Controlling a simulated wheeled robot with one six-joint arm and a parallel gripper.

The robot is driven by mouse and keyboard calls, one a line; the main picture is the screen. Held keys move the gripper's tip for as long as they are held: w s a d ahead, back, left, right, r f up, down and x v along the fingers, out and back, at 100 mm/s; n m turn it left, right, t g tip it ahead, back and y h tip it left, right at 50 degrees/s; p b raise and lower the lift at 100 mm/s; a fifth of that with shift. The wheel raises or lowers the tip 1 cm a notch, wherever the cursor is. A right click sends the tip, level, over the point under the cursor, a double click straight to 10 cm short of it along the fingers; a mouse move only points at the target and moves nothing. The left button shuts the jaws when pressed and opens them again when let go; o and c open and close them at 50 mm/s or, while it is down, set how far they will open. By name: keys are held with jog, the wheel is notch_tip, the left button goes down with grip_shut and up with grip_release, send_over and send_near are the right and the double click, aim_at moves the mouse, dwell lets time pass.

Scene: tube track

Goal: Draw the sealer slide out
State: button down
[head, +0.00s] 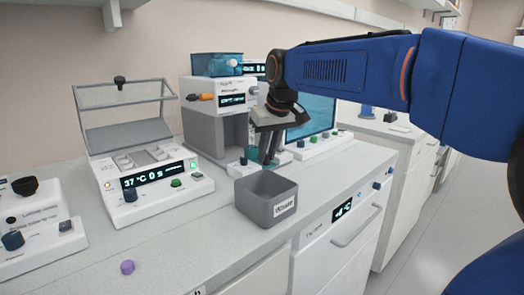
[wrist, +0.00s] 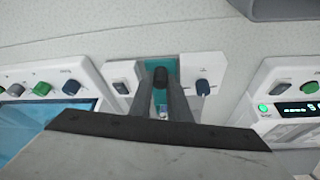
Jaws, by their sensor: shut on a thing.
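The sealer (head: 222,88) is a white and grey bench unit against the wall in the head view, with an orange knob and a small display. Its teal slide (wrist: 173,68) shows in the wrist view between two white panels with knobs. A dark upright handle (wrist: 160,76) stands on the slide. My gripper (wrist: 161,104) is shut on this handle, with a finger on each side. In the head view my gripper (head: 268,157) points down at the sealer's front base, and its fingers hide most of the handle and part of the slide.
A grey waste bin (head: 262,213) stands on the bench just in front of my gripper. A screen unit (head: 310,122) is close on the right. A heater with a clear lid (head: 140,175) stands left. A purple cap (head: 127,267) lies near the front edge.

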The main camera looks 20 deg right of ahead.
jog(key=shift+s, duration=0.15)
jog(key=c, duration=1.7)
grip_release()
jog(key=shift+s+d, duration=0.1)
jog(key=shift+d, duration=0.05)
jog(key=shift+o, duration=0.2)
